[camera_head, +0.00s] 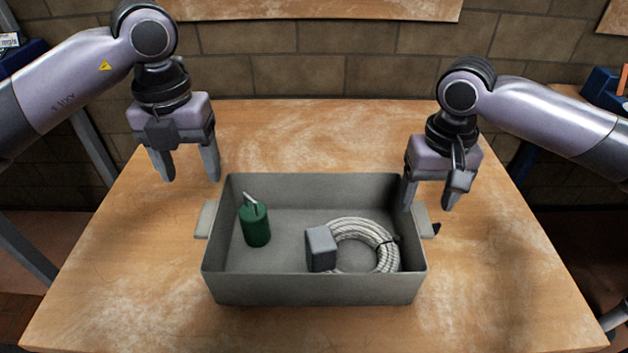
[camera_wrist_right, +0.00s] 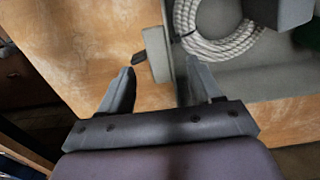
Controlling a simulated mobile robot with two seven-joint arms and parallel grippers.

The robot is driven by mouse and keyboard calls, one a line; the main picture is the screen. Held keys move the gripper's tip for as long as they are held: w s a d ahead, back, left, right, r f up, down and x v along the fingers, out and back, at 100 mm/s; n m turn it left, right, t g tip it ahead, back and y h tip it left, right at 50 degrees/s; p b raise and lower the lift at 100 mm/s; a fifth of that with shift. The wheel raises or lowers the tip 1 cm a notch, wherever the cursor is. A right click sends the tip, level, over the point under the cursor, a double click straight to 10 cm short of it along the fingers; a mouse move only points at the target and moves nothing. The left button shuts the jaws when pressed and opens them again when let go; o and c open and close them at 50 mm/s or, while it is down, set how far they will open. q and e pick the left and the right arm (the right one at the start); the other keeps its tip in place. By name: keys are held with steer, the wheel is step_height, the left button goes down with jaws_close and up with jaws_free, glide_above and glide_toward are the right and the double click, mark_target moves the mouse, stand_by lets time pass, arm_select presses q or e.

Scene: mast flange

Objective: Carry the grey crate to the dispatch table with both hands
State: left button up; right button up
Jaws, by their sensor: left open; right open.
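The grey crate (camera_head: 315,290) stands on the wooden table, open at the top, with a handle on its left side (camera_head: 206,219) and one on its right side (camera_head: 424,221). My left gripper (camera_head: 190,178) is open and empty, above and behind the left handle. My right gripper (camera_head: 431,205) is open near the right handle, its fingers pointing down. In the right wrist view the right handle (camera_wrist_right: 157,54) lies ahead of my right gripper (camera_wrist_right: 160,82), roughly between the line of its two fingers. I cannot tell whether it touches. No separate dispatch table is identifiable.
Inside the crate are a green cylinder (camera_head: 255,226) with a metal loop, a grey block (camera_head: 321,248) and a coil of rope (camera_head: 386,254). A small dark object (camera_head: 436,229) shows beside the right handle. A brick wall stands behind.

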step_height(320, 180, up, 7)
steer(key=shift+f, duration=0.2)
stand_by(0.5)
